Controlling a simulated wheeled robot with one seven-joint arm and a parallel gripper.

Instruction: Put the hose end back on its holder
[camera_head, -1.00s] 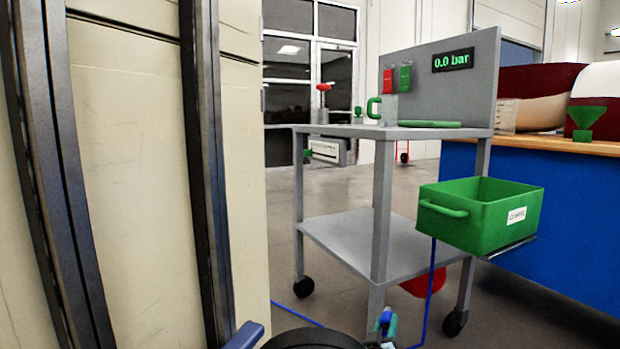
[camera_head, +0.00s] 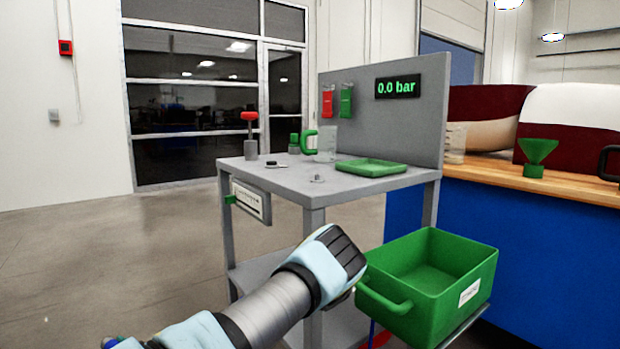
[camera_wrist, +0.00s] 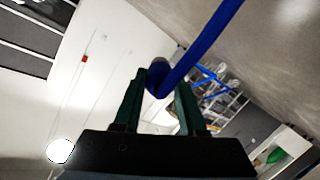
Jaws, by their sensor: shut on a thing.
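In the wrist view my gripper (camera_wrist: 160,85) is shut on the blue hose (camera_wrist: 207,45) near its end. In the head view my arm reaches across the lower middle in front of the cart; the gripper itself cannot be made out there. A short piece of blue hose (camera_head: 371,334) shows below the green bin. I cannot tell which part is the hose's holder.
The grey cart (camera_head: 285,182) carries a red-topped valve (camera_head: 250,122), a green-handled jug (camera_head: 326,145) and a green tray (camera_head: 371,167). Its back panel has a 0.0 bar display (camera_head: 398,88). A green bin (camera_head: 430,275) sticks out at right, before a blue workbench (camera_head: 545,245). Floor at left is clear.

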